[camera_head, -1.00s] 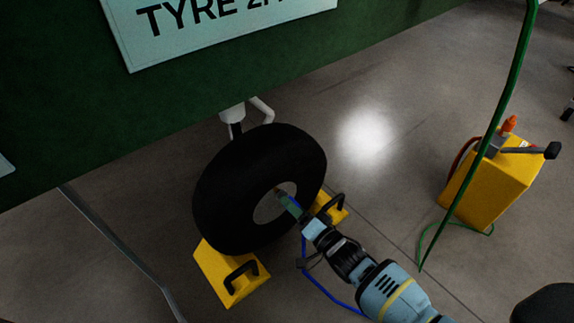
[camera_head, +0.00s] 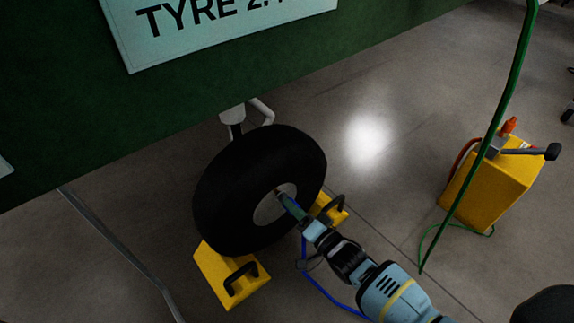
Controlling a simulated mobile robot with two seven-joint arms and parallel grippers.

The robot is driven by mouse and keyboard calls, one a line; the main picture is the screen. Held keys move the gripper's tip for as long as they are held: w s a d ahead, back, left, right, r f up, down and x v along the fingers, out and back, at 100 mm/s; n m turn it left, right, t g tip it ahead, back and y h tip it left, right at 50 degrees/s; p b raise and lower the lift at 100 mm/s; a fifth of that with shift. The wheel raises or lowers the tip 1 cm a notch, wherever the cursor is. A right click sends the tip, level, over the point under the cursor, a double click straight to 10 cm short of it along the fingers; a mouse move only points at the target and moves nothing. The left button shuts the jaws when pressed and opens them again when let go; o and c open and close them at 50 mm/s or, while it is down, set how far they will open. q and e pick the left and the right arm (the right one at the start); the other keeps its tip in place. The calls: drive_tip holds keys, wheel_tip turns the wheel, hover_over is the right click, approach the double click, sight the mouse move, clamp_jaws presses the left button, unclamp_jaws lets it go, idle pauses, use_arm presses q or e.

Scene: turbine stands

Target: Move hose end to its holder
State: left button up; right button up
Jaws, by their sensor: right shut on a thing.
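My right gripper (camera_head: 296,213) comes in from the bottom right on its light blue and black arm. A blue hose (camera_head: 325,291) hangs below the gripper and loops over the floor. A yellow box unit (camera_head: 493,190) with an orange-tipped part and a black-ended lever stands at the right; I cannot make out a hose holder on it. My left gripper is not in view.
Yellow chocks with black handles sit at the tyre's front (camera_head: 228,275) and right side (camera_head: 333,209). A green hose (camera_head: 497,115) hangs down at the right, near the yellow box. A green wall with a tyre sign (camera_head: 225,25) is behind. Grey floor between tyre and box is clear.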

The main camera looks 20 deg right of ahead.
drive_tip(key=shift+s+d+f+p, duration=0.1)
drive_tip(key=shift+s+d+p, duration=0.05)
drive_tip(key=shift+s+p, duration=0.3)
clamp_jaws()
drive_tip(key=shift+s+d, duration=0.1)
drive_tip(key=shift+s, duration=0.15)
drive_tip(key=p+v, duration=0.2)
drive_tip(key=shift+s, duration=0.25)
drive_tip(key=shift+f, duration=0.15)
idle(0.4)
